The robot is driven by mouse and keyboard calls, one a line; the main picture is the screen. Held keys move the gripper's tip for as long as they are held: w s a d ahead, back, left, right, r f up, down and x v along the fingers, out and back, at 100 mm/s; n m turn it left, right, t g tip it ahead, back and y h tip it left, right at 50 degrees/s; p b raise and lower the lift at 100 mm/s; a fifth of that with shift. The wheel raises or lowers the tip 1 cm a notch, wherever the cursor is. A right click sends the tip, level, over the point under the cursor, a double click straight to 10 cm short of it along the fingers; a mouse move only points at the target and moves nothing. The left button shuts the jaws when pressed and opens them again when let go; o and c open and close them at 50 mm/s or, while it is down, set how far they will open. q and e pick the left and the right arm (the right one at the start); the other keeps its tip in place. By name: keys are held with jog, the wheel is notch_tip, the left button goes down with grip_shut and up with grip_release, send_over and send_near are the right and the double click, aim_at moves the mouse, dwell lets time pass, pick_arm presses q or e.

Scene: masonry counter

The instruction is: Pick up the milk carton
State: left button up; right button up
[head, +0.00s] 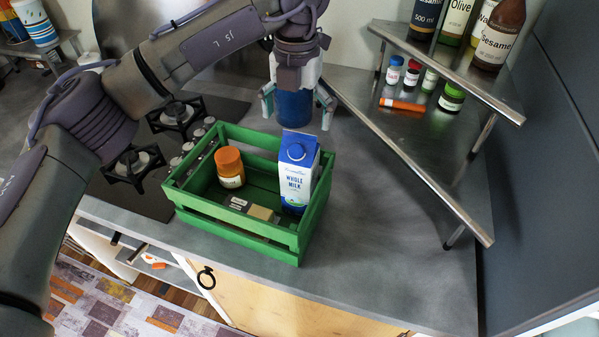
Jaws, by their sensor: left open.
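The milk carton (295,180) is blue and white, labelled "Whole Milk". It stands upright inside the green wooden crate (243,236), near its right end. My left gripper (298,106) is open above and behind the crate, pointing down, with its fingers spread. It is apart from the carton, which is nearer the front. A blue cylindrical object (293,107) shows between the fingers; I cannot tell whether it is between them or behind. My right gripper is not in view.
An orange-lidded jar (230,168) stands in the crate beside a small tan block (261,213). A stove (150,165) is to the left. A metal corner shelf (440,125) with bottles and small jars stands right. The counter (390,240) right of the crate is clear.

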aim_at(300, 133)
pick_arm(q)
jog(key=shift+f, duration=0.25)
jog(key=f+p, duration=0.1)
jog(key=f, duration=0.1)
jog(key=f+p, duration=0.1)
jog(key=shift+s+d+f+p, duration=0.15)
jog(key=shift+d+f+p, duration=0.1)
jog(key=shift+f+p, duration=0.1)
jog(key=shift+f, duration=0.6)
jog(key=c, duration=1.8)
jog(key=shift+r, duration=0.15)
grip_shut()
